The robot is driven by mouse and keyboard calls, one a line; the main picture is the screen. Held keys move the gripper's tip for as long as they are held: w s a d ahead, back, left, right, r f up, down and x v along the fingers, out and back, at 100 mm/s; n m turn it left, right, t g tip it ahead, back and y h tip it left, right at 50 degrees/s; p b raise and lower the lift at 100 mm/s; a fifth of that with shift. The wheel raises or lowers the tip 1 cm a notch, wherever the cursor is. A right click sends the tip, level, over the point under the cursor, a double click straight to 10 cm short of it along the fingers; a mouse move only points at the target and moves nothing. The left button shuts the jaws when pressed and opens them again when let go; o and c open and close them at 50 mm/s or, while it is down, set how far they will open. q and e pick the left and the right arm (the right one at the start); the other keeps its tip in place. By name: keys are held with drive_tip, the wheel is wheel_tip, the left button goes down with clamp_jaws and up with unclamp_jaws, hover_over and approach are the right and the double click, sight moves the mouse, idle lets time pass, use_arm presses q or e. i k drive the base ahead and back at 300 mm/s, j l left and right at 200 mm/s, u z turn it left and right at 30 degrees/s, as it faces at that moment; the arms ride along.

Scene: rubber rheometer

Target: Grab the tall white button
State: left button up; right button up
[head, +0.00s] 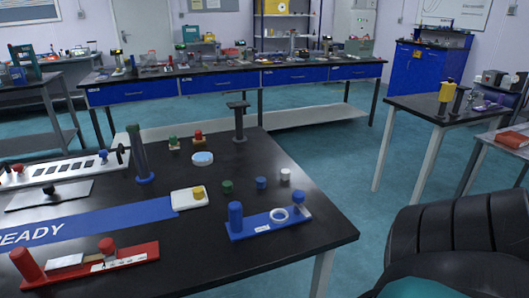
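A small white cylindrical button (285,174) stands upright on the black table (325,232), towards its right edge. It is the rightmost of a short row, with a blue button (260,182) and a green button (227,186) to its left. Nothing covers it, and it touches none of its neighbours. Neither of my grippers shows in the head view.
A blue fixture (262,223) with posts and a white ring stands in front of the row. A white block with a yellow knob (198,192) lies to the left. A red fixture (128,258) is at the front left. A large black ribbed shape (460,240) fills the lower right.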

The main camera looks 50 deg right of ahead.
sight(285, 173)
drive_tip(key=z, duration=1.8)
drive_tip(key=u, duration=0.45)
drive_tip(key=l+u, duration=0.2)
drive_tip(key=u, duration=0.15)
drive_tip(key=l+u, duration=0.5)
drive_tip(key=u, duration=0.15)
drive_tip(key=l+u, duration=0.25)
drive_tip(key=l, duration=0.2)
drive_tip(key=k+l+u, duration=0.2)
drive_tip(key=l, duration=0.2)
drive_tip(key=k+l, duration=0.1)
drive_tip(key=l, duration=0.2)
drive_tip(key=k+l, duration=0.1)
drive_tip(key=l, duration=0.2)
drive_tip(key=l+u, duration=0.1)
drive_tip(key=l, duration=0.2)
drive_tip(key=k, duration=0.05)
